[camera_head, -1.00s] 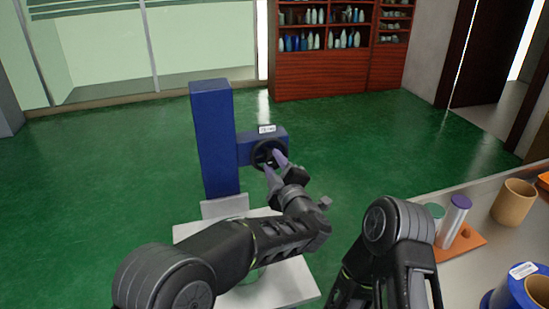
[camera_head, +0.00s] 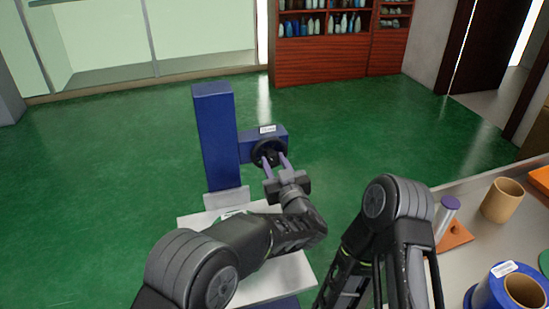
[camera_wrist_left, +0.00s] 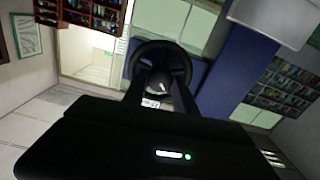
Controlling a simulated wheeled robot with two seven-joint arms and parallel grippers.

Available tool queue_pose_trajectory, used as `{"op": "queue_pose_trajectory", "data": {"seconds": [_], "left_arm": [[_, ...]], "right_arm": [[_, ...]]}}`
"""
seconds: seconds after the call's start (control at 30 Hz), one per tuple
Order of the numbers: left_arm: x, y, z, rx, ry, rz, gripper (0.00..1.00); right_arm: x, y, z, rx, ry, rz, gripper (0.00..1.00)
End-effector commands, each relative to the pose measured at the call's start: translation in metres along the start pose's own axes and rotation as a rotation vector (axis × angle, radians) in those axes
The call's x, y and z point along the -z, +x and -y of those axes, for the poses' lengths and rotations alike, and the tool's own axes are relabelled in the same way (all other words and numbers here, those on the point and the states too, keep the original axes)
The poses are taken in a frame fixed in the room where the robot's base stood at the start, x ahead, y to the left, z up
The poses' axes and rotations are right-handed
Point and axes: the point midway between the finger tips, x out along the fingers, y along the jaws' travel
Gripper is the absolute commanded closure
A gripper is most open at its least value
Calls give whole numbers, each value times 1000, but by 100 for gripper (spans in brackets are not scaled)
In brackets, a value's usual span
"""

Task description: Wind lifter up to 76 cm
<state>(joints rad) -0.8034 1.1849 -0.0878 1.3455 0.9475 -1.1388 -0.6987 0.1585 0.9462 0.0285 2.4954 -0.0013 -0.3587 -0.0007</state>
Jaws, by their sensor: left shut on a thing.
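The lifter is a blue upright column (camera_head: 215,135) with a blue side box (camera_head: 270,136) that carries a small white label (camera_head: 268,129). A black handwheel (camera_head: 258,148) sits on the front of the box. The handwheel also shows in the left wrist view (camera_wrist_left: 160,46), with a grey knob (camera_wrist_left: 158,84) between my fingers. My left gripper (camera_head: 277,163) reaches to the wheel and is shut on this knob. The lifter's light grey platform (camera_head: 188,222) lies low in front of the column, partly hidden by my left arm. My right gripper is out of view; only that arm shows. The label's reading is too small to tell.
A grey table at the right holds a tan cup (camera_head: 503,200), a purple-topped cylinder (camera_head: 446,215) on an orange plate (camera_head: 458,236), and a blue ring-shaped part (camera_head: 485,296). A red shelf (camera_head: 318,68) stands at the back. Green floor around the lifter is clear.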

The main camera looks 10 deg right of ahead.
Motion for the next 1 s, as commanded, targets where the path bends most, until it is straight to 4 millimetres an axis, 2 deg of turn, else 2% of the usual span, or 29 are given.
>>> {"op": "queue_pose_trajectory", "data": {"seconds": [0.3, 1.0], "left_arm": [[1, 0, 0, 0, 300, 3, 100], [0, 0, 0, -1, 964, 3, 100]], "right_arm": [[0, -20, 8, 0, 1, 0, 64], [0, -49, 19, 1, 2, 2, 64]]}}
